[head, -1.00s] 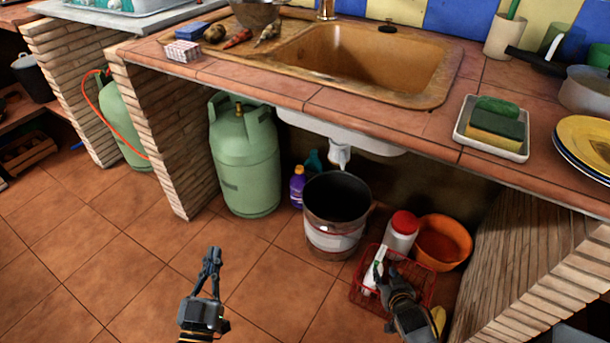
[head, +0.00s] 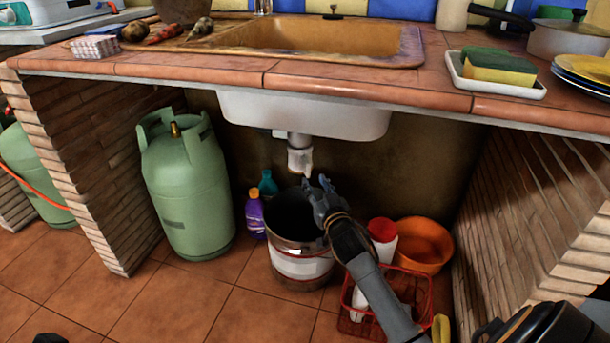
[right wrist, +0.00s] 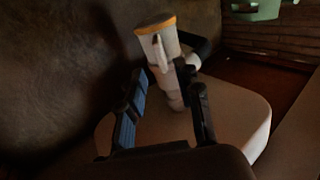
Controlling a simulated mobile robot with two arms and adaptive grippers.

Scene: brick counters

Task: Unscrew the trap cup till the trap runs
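The white trap (head: 300,152) hangs under the sink basin, its lower end above the dark mouth of the bucket (head: 302,264). My right gripper (head: 318,186) is just below and right of the trap in the head view. In the right wrist view the trap cup (right wrist: 158,42), pale with an orange-yellow rim, shows beyond my right gripper's spread fingers (right wrist: 163,98). The fingers are open, with nothing between them that I can see them touch. A small dark part at the bottom left edge of the head view seems to be my left arm or gripper (head: 49,339); its fingers cannot be made out.
A green gas cylinder (head: 184,190) stands left of the bucket, with a purple bottle (head: 255,215) between. A red basket (head: 352,322), a red-capped container (head: 383,242) and an orange bowl (head: 424,244) are to the right. The counter edge (head: 330,85) runs above.

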